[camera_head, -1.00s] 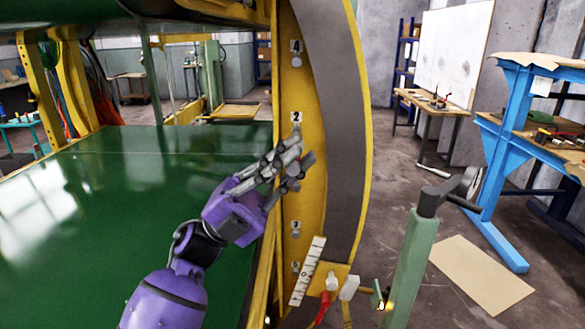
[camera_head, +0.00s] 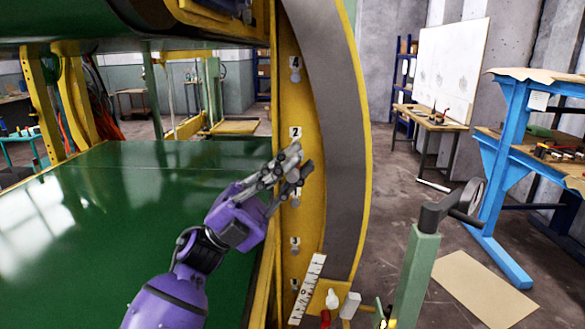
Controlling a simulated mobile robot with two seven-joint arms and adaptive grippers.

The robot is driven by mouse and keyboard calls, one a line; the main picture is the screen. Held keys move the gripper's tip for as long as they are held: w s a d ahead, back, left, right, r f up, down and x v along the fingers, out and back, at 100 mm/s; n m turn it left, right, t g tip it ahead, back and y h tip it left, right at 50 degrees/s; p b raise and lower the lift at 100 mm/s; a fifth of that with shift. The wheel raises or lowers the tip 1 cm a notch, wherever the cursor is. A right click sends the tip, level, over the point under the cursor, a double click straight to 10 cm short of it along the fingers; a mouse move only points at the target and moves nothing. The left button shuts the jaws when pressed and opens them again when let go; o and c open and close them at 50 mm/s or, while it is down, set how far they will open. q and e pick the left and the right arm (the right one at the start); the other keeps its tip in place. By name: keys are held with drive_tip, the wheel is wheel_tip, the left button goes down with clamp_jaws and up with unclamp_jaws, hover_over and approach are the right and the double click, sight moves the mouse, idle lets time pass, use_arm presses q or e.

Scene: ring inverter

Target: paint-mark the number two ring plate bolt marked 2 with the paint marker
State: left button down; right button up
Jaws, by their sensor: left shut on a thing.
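The yellow ring plate (camera_head: 313,215) stands upright in the middle with several number labels, each with a bolt below it. The label 2 (camera_head: 295,132) is clear on the upper half of the plate. Its bolt lies just under the label and is hidden by my fingers. My left gripper (camera_head: 297,158), on the purple arm, reaches up from the lower left in front of the plate. Its fingertips are at the spot just under the label 2; touch cannot be told. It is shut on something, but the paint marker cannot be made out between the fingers. My right gripper is out of view.
A green deck (camera_head: 130,205) lies left of the plate. A white ruled strip (camera_head: 307,290) is at the plate's foot. A green post with a dark handle (camera_head: 420,260) stands at front right. Behind it are a blue-framed bench (camera_head: 500,170) and a table (camera_head: 432,118).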

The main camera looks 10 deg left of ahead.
sight(291, 181)
use_arm(q)
drive_tip(key=shift+w, duration=0.1)
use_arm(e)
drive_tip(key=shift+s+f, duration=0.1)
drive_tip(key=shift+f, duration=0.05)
use_arm(q)
drive_tip(key=shift+w+a, duration=0.1)
drive_tip(key=shift+w, duration=0.25)
idle(0.6)
idle(0.5)
drive_tip(key=shift+s+d+p, duration=0.25)
drive_tip(key=shift+s+p, duration=0.05)
drive_tip(key=shift+s, duration=0.8)
drive_tip(key=shift+s+d+p, duration=0.2)
drive_tip(key=shift+s+p, duration=0.1)
drive_tip(key=shift+s, duration=1.05)
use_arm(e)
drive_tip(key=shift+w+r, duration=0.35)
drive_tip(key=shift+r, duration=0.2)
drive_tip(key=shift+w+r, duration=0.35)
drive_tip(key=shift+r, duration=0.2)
